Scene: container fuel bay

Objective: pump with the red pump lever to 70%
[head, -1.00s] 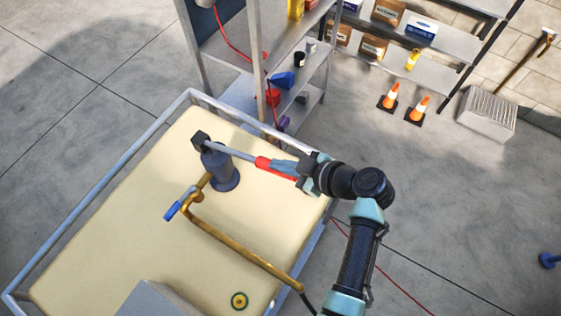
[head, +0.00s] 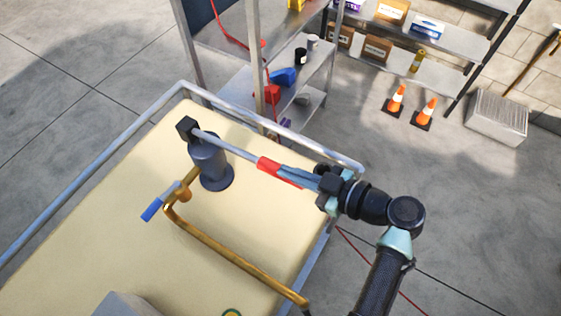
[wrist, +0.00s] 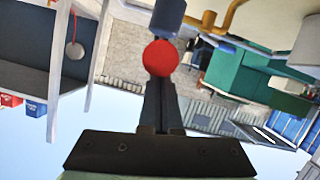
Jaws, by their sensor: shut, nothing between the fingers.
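The red pump lever (head: 276,172) is a pale rod with a red grip, running from the black head (head: 187,128) of the dark grey pump (head: 211,162) toward the lower right. My gripper (head: 300,177) lies at the grip's outer end, its fingers covering part of the red. In the wrist view my gripper (wrist: 160,88) has its fingers together, pointing at the round red end of the lever (wrist: 161,57). Nothing is held between them. Whether the fingers touch the grip cannot be told. No percentage reading is legible.
The pump stands on a cream container top (head: 110,215) with a grey rail (head: 250,118) around it. A brass pipe (head: 235,260) and a blue-handled valve (head: 152,208) are close to the pump. Shelving (head: 300,85) stands behind the rail; two cones (head: 396,98) are on the floor.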

